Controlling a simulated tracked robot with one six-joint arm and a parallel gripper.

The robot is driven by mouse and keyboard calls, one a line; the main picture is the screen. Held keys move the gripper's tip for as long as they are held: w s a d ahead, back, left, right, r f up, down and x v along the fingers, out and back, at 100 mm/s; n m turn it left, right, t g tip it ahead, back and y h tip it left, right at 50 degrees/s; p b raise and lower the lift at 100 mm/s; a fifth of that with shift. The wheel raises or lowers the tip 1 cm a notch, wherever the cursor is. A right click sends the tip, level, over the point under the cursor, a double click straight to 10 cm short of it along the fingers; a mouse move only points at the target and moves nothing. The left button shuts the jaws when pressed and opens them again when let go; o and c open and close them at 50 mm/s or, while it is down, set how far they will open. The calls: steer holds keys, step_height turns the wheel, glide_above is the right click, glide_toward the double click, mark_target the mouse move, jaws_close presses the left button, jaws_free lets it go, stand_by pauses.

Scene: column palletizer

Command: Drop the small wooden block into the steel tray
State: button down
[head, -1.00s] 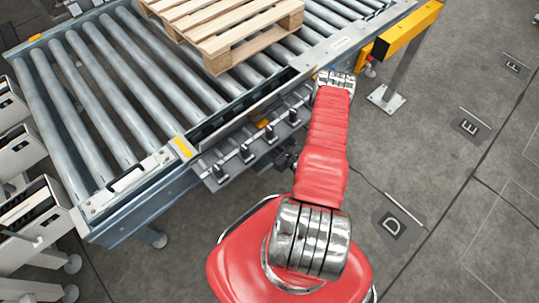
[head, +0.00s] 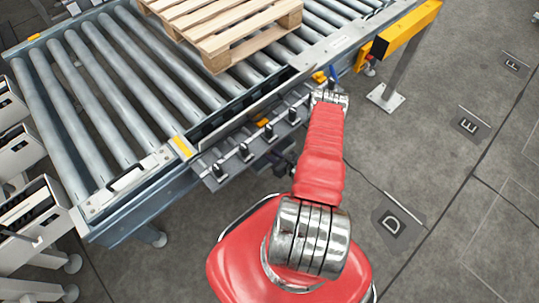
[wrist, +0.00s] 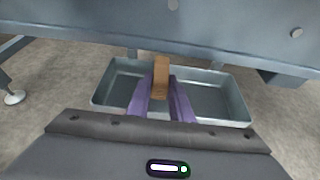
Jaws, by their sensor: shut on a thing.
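The small wooden block (wrist: 160,72) is brown and stands upright between the two purple fingers of my gripper (wrist: 160,88) in the wrist view. The fingers are shut on it. The steel tray (wrist: 240,107) is a wide, shallow grey container behind and around the block in the picture. The block appears in front of the tray's middle; its height above the tray is hard to tell. My gripper's fingers, the block and the tray cannot be made out in the head view.
A roller conveyor (head: 165,85) carries a wooden pallet (head: 235,32). In the wrist view, a grey-blue beam (wrist: 225,45) crosses close behind the tray. A yellow rail (head: 408,28) on a post stands at the right.

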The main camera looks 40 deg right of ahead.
steer(key=shift+f, duration=0.85)
steer(key=shift+s+f, duration=0.1)
steer(key=shift+f, duration=0.55)
